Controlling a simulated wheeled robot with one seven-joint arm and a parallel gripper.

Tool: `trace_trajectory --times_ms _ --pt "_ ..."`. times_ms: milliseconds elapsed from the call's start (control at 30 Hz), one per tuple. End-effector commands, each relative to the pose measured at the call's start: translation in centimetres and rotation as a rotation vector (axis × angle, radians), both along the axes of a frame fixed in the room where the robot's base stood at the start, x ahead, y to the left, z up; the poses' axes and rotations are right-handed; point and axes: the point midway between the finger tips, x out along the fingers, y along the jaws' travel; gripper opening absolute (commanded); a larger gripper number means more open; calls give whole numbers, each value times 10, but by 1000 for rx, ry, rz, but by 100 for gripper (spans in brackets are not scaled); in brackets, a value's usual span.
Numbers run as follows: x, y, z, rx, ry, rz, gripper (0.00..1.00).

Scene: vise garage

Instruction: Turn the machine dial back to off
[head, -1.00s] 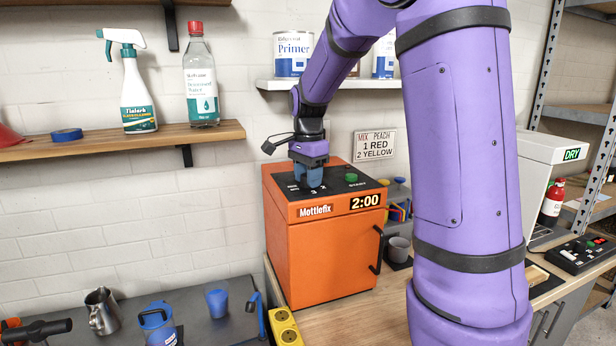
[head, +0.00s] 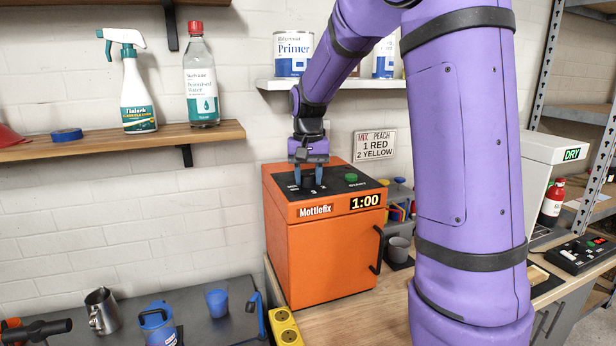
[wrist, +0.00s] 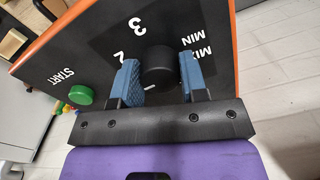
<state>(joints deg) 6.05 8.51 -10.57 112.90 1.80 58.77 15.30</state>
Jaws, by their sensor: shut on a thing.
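The machine is an orange box marked Mottlefix (head: 328,262) with a sloped black top panel, and its display (head: 365,201) reads 1:00. The black round dial (wrist: 159,68) sits on that panel among the marks 2, 3, MIN and a partly covered word. My gripper (head: 308,181) points down at the panel, with its blue fingers on either side of the dial, shut on it. In the wrist view my gripper (wrist: 160,80) has one finger left and one right of the dial.
A green START button (wrist: 81,95) is close beside the left finger in the wrist view. A shelf with a Primer can (head: 292,54) is behind my arm.

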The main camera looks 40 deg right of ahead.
Motion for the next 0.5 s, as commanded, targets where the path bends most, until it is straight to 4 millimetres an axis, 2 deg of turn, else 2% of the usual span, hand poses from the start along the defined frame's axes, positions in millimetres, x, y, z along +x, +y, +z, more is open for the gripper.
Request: trace_trajectory --times_ms 500 --pt "1 0 1 -1 -4 488 16"
